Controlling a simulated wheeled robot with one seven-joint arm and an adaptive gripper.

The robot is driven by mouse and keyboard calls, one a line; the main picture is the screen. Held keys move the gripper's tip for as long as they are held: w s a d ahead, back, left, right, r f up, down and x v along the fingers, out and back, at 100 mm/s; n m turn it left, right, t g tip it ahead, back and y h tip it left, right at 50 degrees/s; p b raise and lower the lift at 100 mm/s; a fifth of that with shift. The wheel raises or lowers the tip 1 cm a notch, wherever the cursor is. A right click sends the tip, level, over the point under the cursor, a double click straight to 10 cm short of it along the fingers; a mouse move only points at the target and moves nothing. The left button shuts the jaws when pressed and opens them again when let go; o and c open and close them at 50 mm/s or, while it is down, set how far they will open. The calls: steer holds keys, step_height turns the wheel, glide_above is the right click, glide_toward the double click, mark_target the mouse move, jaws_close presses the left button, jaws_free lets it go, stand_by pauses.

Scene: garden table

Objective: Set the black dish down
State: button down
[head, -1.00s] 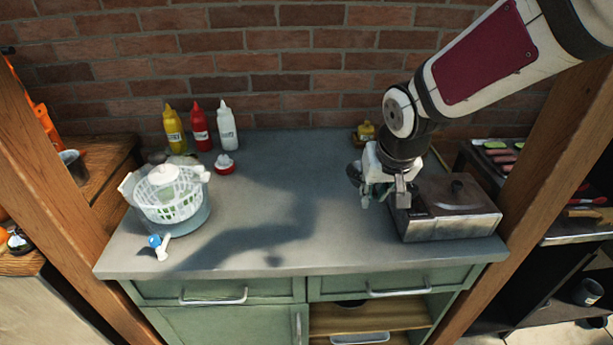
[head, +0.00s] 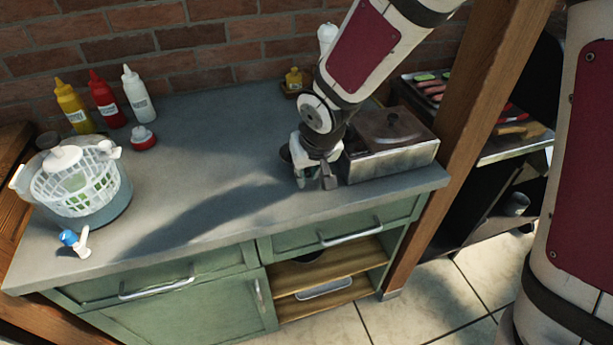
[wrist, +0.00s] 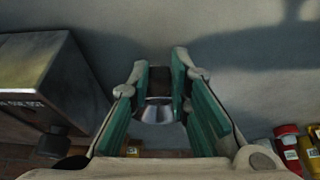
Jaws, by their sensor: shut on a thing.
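My gripper (head: 314,184) is over the right part of the grey counter (head: 215,150), close to the left side of the metal box. A dark round edge (head: 286,153), which looks like the black dish, shows just left of my gripper in the head view. In the wrist view, my gripper's green-padded fingers (wrist: 160,68) are closed around a dark grey, bowl-shaped piece of the dish (wrist: 157,112). My gripper and arm hide most of the dish. I cannot tell whether the dish touches the counter.
The metal box with a lid (head: 390,155) stands right of my gripper. A small yellow jar (head: 293,80) is behind. Yellow (head: 74,107), red (head: 107,100) and white (head: 138,95) bottles and a salad spinner (head: 80,190) stand left. The counter's middle is clear.

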steer(key=shift+f, duration=0.9)
steer(key=shift+f+b, duration=0.15)
steer(key=shift+b, duration=0.15)
steer(key=c, duration=1.5)
jaws_free()
steer(key=p+v, duration=0.3)
steer(key=v, duration=0.9)
steer(key=shift+d+r, duration=0.15)
steer(key=shift+r, duration=0.1)
